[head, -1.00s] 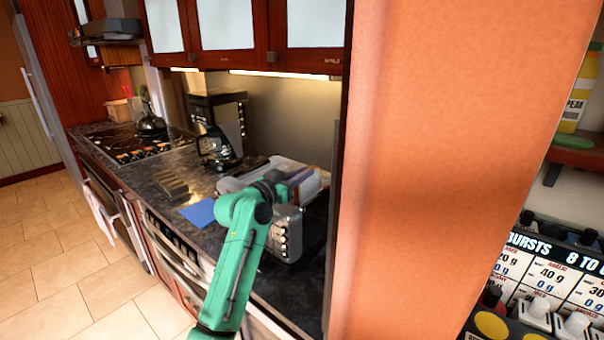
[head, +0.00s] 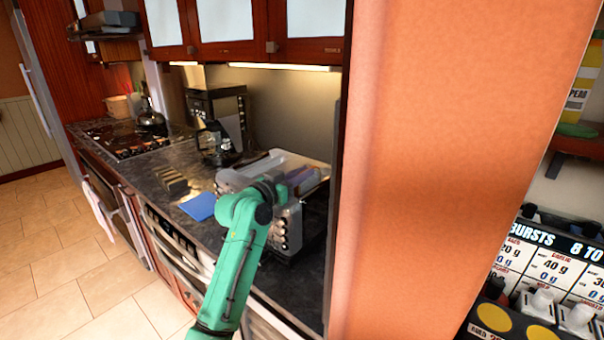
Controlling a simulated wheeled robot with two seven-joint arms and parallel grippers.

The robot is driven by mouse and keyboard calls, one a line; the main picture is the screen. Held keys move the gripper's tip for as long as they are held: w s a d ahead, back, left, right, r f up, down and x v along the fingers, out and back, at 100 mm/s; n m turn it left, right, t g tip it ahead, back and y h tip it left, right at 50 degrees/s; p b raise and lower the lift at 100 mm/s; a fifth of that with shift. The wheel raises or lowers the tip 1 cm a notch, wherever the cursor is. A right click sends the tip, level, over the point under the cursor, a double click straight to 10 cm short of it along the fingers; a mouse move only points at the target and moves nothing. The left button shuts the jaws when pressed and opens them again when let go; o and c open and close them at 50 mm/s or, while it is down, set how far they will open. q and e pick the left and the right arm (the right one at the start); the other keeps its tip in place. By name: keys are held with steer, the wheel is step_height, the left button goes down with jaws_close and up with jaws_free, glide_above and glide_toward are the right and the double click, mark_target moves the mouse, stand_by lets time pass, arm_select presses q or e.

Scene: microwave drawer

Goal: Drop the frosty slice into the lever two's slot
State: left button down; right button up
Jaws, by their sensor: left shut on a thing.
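The toaster (head: 288,232), a silvery box with several dark knobs on its front, stands on the dark counter near the orange wall. My green left arm reaches up to it from the bottom and covers its left part. My left gripper (head: 284,186) is over the toaster's top, small and partly hidden behind my dark wrist. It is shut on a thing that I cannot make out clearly. The frosty slice cannot be told apart here. The toaster's slots and lever two are too small or hidden to make out. My right gripper is not in view.
A pale tray-like box (head: 238,179) lies just behind the toaster. A blue flat item (head: 199,207) and brown slices (head: 172,181) lie to the left. A coffee maker (head: 216,142) stands farther back. The orange wall (head: 440,180) closes off the right side.

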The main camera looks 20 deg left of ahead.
arm_select(q)
steer(key=shift+f, duration=0.35)
steer(key=c, duration=0.8)
jaws_free()
steer(key=shift+o, duration=0.2)
steer(key=shift+s, duration=0.1)
steer(key=shift+s+a+b, duration=0.2)
steer(key=shift+s+b, duration=0.1)
steer(key=shift+b, duration=0.1)
steer(key=b+v, duration=0.4)
steer(key=v, duration=0.9)
steer(key=shift+s, duration=0.4)
steer(key=shift+a, duration=0.1)
